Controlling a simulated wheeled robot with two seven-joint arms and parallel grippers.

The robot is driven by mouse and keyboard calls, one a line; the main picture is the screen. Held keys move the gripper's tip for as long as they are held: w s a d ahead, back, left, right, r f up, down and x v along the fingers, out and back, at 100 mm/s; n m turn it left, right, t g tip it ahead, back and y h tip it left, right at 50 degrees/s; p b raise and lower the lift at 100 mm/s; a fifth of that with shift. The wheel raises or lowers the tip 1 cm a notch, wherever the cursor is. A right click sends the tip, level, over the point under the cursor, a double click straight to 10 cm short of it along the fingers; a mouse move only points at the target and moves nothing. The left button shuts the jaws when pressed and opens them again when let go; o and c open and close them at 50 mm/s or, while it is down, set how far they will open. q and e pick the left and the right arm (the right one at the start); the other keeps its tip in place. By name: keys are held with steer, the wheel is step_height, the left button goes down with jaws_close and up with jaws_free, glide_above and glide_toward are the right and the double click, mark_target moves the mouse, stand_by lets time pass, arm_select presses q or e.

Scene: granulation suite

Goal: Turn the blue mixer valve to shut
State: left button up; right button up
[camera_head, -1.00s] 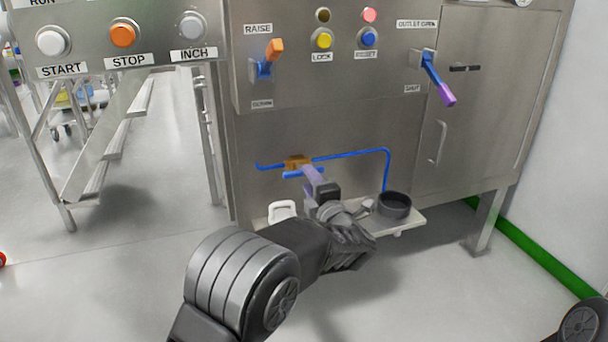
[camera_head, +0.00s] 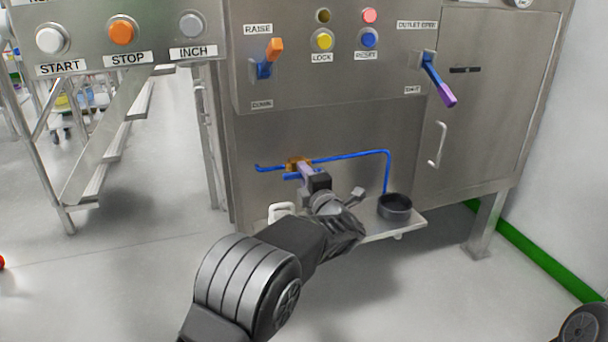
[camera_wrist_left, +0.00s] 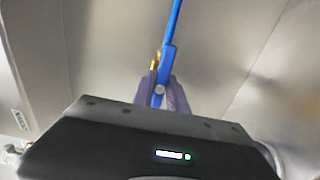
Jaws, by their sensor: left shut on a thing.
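The blue mixer valve has a brass-orange body (camera_head: 297,162) on a blue pipe (camera_head: 350,154) low on the steel cabinet. Its short blue handle (camera_head: 291,177) shows just below the pipe, partly hidden by my fingers. My left gripper (camera_head: 305,171) has its purple fingers shut on this handle. In the left wrist view, the blue handle (camera_wrist_left: 166,63) runs down between the purple fingers of my left gripper (camera_wrist_left: 160,98), with the brass part beside it. The handle's exact angle to the pipe is hard to tell. My right gripper is out of view.
A steel shelf (camera_head: 412,226) with a black cup (camera_head: 394,207) juts out right of my left wrist. A white handle-like item (camera_head: 281,211) is at its left. Above are the RAISE lever (camera_head: 270,58) and outlet lever (camera_head: 438,80). The floor in front is open.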

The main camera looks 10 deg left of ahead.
arm_select(q)
jaws_close()
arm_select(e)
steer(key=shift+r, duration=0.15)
arm_select(q)
steer(key=m+p, duration=0.2)
steer(key=shift+r+p, duration=0.15)
steer(key=shift+p, duration=0.25)
steer(key=m+p, duration=0.4)
steer(key=shift+m, duration=0.3)
steer(key=m+p, duration=0.4)
steer(key=m, duration=0.1)
steer(key=shift+m, duration=0.3)
steer(key=m+p, duration=0.2)
steer(key=m, duration=0.1)
steer(key=shift+f+m+p, duration=0.2)
steer(key=shift+m+p, duration=0.65)
steer(key=shift+m, duration=0.55)
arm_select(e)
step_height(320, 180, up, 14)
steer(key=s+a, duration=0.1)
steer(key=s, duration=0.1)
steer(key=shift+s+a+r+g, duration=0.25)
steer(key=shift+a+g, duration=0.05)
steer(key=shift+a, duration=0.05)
